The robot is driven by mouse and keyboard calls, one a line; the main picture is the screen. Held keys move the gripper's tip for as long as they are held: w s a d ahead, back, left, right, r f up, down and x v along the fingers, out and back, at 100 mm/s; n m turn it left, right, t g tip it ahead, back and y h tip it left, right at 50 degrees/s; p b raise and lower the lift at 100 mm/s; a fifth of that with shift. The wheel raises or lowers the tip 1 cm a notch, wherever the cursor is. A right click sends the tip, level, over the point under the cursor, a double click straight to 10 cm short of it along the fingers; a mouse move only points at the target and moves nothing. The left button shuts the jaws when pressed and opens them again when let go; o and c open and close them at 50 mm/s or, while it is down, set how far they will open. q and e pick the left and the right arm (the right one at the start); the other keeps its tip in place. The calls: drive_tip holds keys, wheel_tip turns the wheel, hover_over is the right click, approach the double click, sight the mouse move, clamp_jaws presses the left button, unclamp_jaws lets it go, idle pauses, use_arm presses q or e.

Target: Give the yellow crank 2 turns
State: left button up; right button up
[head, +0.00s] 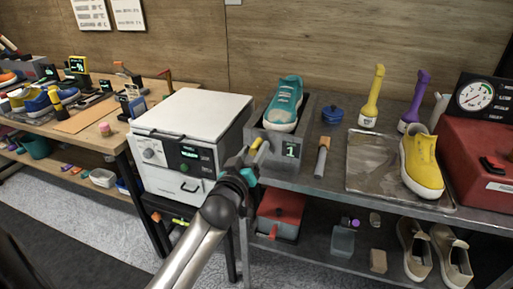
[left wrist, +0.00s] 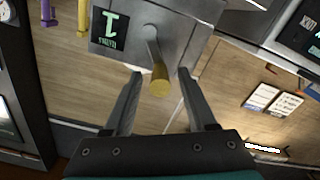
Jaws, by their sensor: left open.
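The yellow crank handle (left wrist: 160,82) sits on a grey arm on the front of a grey box (left wrist: 186,28). The box's small dark display (head: 291,150) shows a green 1 in the head view. A teal sneaker (head: 284,103) sits in the top of the box. My left gripper (left wrist: 160,74) is open, with one finger on each side of the yellow handle and gaps visible between. In the head view the left gripper (head: 255,158) is at the box's front and partly covers the crank. My right gripper is not in view.
A white machine (head: 193,120) stands just left of the box. A wooden-handled tool (head: 322,157), blue round container (head: 332,115) and tray (head: 372,166) with a yellow sneaker (head: 422,163) are to the right. A red case (head: 281,214) is on the shelf below.

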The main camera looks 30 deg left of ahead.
use_arm(q)
drive_tip(key=shift+x, duration=1.2)
clamp_jaws()
